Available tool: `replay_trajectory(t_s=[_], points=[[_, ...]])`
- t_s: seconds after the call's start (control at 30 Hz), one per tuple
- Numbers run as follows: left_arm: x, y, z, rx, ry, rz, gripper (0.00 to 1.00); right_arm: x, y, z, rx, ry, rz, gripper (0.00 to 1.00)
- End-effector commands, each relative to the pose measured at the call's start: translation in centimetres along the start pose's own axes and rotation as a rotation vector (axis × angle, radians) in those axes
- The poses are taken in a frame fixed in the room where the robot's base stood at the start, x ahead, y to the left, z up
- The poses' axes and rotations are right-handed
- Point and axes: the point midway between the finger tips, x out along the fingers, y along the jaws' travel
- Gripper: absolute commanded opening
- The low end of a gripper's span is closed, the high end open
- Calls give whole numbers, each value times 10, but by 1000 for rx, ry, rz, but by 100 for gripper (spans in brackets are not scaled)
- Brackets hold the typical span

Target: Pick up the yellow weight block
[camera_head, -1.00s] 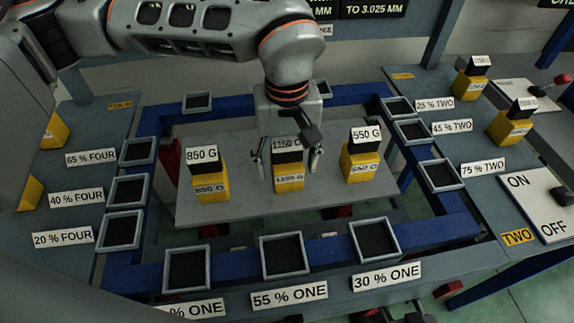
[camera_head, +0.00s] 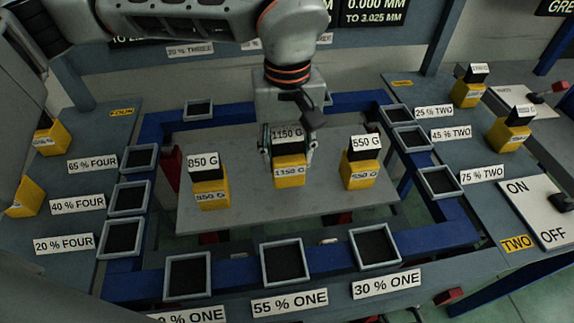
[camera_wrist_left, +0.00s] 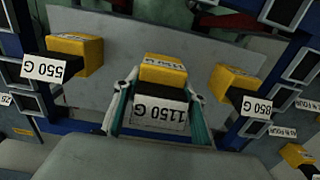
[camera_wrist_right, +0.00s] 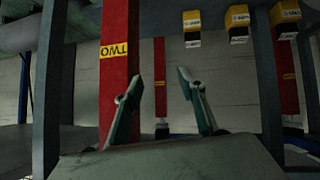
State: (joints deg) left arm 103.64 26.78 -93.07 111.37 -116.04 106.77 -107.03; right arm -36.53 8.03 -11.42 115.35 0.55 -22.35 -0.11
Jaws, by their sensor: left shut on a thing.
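The yellow weight block with the black top and the 1150 G labels (camera_head: 290,179) is in the middle of the grey plate in the head view. It also shows in the left wrist view (camera_wrist_left: 162,70), between the fingers. My left gripper (camera_head: 288,152) comes from above and is shut on its black upper part, with one finger on each side. The block looks slightly raised from the plate, though its underside is hidden. My right gripper (camera_wrist_right: 160,88) is open and empty in the right wrist view, away from the blocks.
The 850 G block (camera_head: 210,193) stands left and the 550 G block (camera_head: 360,175) right on the grey plate (camera_head: 250,212). Blue frame beams with several square trays (camera_head: 284,262) surround it. Side tables hold more yellow blocks (camera_head: 508,136). In the right wrist view, a red post (camera_wrist_right: 120,65) stands ahead.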

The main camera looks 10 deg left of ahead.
Motion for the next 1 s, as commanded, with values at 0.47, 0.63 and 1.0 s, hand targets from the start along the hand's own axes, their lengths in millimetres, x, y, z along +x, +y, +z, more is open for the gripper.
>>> replay_trajectory(t_s=[0.47, 0.63, 1.0], points=[[-117, 1, -1, -3, 7, 7, 0, -3, 0, -16, 8, 17, -5, 40], [-142, 1, 0, -2, 6, 6, 0, -4, -1, -15, 11, 14, -6, 40], [-160, 0, 0, -1, 2, 4, 0, -6, -3, -9, 15, 3, -10, 40]])
